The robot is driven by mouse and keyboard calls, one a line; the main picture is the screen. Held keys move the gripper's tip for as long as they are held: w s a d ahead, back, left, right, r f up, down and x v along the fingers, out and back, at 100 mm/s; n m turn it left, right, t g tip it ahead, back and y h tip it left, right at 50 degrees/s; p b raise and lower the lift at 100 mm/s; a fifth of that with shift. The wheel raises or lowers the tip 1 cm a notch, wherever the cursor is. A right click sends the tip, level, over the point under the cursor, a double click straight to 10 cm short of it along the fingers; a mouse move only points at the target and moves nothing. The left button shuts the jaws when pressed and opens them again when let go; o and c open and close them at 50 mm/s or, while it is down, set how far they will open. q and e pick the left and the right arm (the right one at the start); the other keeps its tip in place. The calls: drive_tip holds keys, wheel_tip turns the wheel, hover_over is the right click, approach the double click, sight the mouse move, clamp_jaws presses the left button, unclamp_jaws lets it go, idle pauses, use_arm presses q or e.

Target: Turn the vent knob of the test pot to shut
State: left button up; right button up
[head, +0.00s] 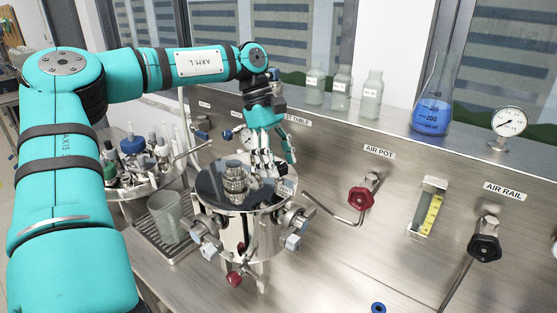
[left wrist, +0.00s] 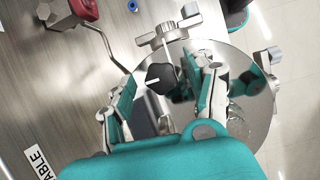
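The test pot (head: 245,222) is a shiny metal vessel on the steel bench, with a mirror-like lid and clamps around its rim. In the left wrist view a black knob with a white pointer line (left wrist: 160,77) sits on the lid (left wrist: 235,62). I take it as the vent knob. My left gripper (head: 272,163) is above the lid's far right side. In the left wrist view my left gripper (left wrist: 168,76) has its fingers spread on either side of the knob; contact is not visible. In the head view the gripper hides the knob. My right gripper is not in view.
A beaker (head: 168,215) stands on a drip tray left of the pot. A red AIR POT valve handle (head: 361,199) and a black AIR RAIL handle (head: 485,247) are on the panel. Bottles, a blue-filled flask (head: 432,115) and a gauge (head: 508,123) stand on the ledge.

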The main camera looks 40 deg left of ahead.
use_arm(q)
drive_tip(key=v, duration=1.2)
drive_tip(key=shift+a, duration=0.1)
